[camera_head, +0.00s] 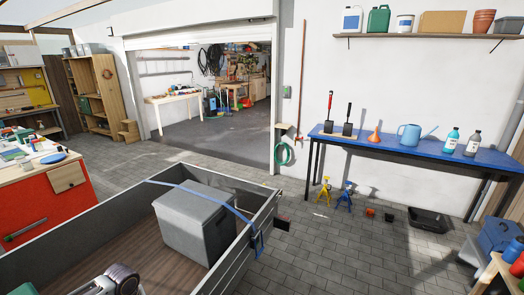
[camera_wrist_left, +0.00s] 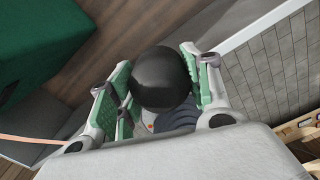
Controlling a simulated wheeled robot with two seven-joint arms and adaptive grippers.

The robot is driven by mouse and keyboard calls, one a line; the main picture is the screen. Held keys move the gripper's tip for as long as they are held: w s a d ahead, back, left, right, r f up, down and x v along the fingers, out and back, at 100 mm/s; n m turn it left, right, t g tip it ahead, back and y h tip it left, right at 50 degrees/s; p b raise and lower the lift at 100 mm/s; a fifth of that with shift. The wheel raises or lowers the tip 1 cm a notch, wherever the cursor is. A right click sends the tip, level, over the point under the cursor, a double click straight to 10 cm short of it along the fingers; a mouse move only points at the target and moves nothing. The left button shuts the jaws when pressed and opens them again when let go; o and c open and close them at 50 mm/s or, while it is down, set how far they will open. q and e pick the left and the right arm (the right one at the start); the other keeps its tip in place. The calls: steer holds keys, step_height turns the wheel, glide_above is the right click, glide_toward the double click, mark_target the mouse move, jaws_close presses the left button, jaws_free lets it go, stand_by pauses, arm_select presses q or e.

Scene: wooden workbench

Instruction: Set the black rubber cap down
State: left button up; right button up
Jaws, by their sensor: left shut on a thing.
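The black rubber cap (camera_wrist_left: 162,80) is a dark, rounded piece in the middle of the left wrist view. My left gripper (camera_wrist_left: 158,70) is shut on it, with the green-padded fingers on either side. The lower part of the cap is partly hidden by the gripper. The cap appears held over the trailer's wooden bed (camera_wrist_left: 120,22), and its height above the bed is hard to tell. In the head view, only a grey and black piece of my left arm shows at the bottom left, and the cap cannot be made out. My right gripper is not in view.
The trailer (camera_head: 70,213) has raised grey walls and holds a grey lidded box (camera_head: 192,222) with a blue strap (camera_head: 205,192) across it. A green object (camera_wrist_left: 50,40) shows in the wrist view. A blue workbench (camera_head: 420,150) stands right. Paving between is mostly clear.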

arm_select(q)
steer(key=shift+w+n, duration=0.15)
steer(key=shift+n, duration=0.35)
